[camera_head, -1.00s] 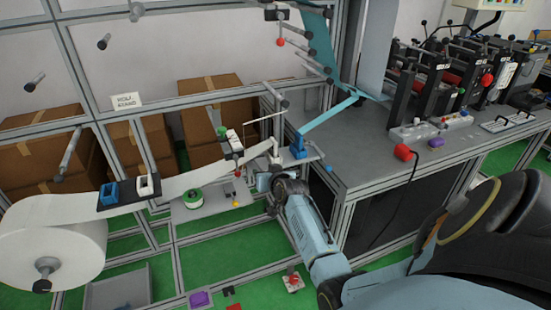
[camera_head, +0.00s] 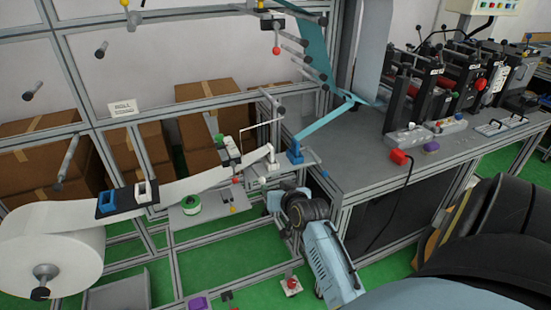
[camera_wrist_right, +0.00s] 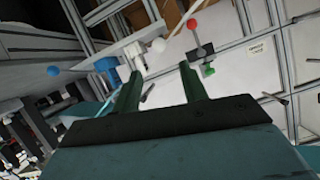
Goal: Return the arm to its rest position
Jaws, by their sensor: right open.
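My right arm (camera_head: 328,262) comes up from the lower right in the head view. Its light blue forearm ends at a dark wrist in front of the corner of the grey workbench (camera_head: 385,160). My right gripper (camera_wrist_right: 160,88) shows in the wrist view with its two dark green fingers apart and nothing between them. In the head view the gripper is small and partly hidden by the wrist. It is below and apart from the small platform with the blue clamp (camera_head: 295,152) and the white clamp (camera_head: 272,163). My left gripper is not in view.
A white material roll (camera_head: 50,245) at the left feeds a strip across a black plate (camera_head: 127,198). Aluminium frame posts stand close around the gripper.

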